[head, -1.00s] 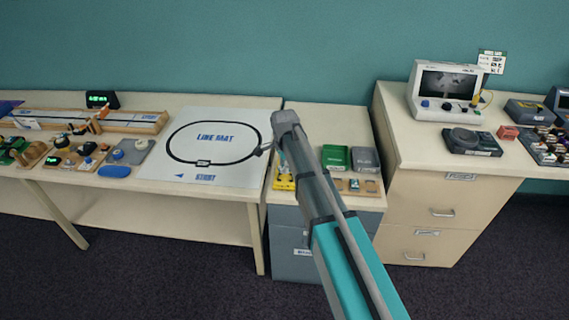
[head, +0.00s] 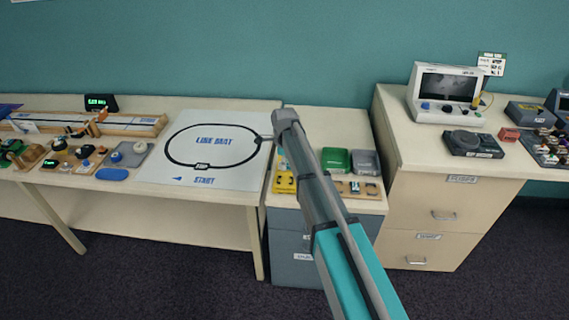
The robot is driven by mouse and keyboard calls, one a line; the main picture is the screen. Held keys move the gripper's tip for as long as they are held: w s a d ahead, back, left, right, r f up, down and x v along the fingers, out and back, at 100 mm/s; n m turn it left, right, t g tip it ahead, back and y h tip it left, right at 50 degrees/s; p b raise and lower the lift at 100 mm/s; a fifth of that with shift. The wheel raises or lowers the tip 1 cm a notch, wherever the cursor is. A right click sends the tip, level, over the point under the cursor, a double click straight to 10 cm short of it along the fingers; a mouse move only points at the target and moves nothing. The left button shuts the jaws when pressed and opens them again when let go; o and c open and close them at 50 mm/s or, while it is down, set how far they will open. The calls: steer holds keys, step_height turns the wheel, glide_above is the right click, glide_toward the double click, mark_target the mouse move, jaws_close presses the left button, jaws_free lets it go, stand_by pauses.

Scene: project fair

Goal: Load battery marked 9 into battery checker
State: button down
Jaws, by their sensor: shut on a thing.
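My arm reaches up over the low grey cabinet, and my gripper (head: 265,139) shows only as a small dark shape left of the arm's end, by the line mat's right edge. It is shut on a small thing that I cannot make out. A yellow device (head: 284,183), perhaps the battery checker, sits at the cabinet top's front left, partly behind my arm. A wooden holder (head: 346,187) with small dark items, perhaps batteries, lies at the front right. No number 9 is readable.
A green tray (head: 335,160) and a grey tray (head: 365,162) stand behind the holder. The white line mat (head: 211,150) lies on the left table. A taller cream cabinet (head: 410,150) with a monitor (head: 447,88) rises to the right. The cabinet top's back is clear.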

mark_target(284, 181)
steer(key=shift+f, duration=0.15)
steer(key=shift+f+b, duration=2.6)
steer(key=shift+b, duration=0.1)
steer(key=shift+f+b, duration=0.65)
steer(key=shift+b, duration=0.05)
stand_by(1.9)
stand_by(0.3)
steer(key=shift+c, duration=1.6)
jaws_free()
steer(key=o, duration=0.3)
steer(key=shift+r, duration=0.15)
